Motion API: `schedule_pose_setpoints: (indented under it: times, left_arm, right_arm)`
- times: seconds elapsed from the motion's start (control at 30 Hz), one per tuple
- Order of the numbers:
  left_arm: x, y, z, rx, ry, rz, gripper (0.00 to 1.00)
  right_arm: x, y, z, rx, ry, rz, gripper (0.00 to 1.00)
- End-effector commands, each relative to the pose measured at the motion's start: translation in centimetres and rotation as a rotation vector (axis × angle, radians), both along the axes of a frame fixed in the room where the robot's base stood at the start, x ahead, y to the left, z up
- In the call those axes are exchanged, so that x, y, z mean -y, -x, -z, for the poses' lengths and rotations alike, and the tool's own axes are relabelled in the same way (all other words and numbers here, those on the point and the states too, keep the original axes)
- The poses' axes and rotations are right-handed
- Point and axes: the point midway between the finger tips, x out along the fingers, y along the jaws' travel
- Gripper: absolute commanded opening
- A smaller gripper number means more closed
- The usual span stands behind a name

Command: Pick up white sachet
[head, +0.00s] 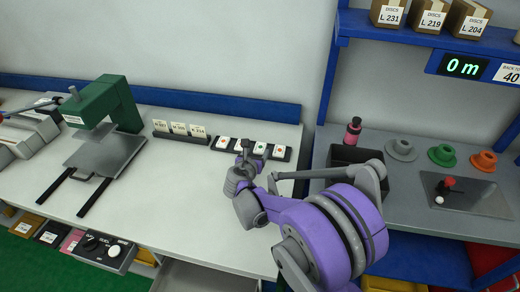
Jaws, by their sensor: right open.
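Several small white sachets with coloured marks lie in a row in a dark holder at the back of the white table, such as the leftmost sachet (222,142) and the rightmost sachet (279,152). My right gripper (251,150) is open at the middle of this row. It partly covers the sachets there. I cannot tell whether its fingers touch one. My left gripper is not in view.
Three label cards (179,130) stand left of the holder. A green press (105,105) stands further left. The table's middle is clear.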

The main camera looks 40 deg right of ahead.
Motion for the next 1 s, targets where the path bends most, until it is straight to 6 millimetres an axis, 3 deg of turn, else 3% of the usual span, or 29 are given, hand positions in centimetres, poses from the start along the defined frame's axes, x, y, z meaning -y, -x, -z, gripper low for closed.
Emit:
schedule_pose_setpoints:
  times: [0.47, 0.77, 1.0]
  left_arm:
    - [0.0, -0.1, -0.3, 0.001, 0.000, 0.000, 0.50]
    - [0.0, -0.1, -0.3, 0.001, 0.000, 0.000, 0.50]
    - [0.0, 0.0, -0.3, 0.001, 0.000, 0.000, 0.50]
  right_arm:
    - [3.9, -3.2, 2.1, 0.002, -0.001, 0.002, 0.70]
    - [4.2, -3.4, 2.3, 0.002, -0.003, 0.001, 0.70]
    - [4.2, -3.4, 2.3, 0.002, -0.003, 0.001, 0.27]
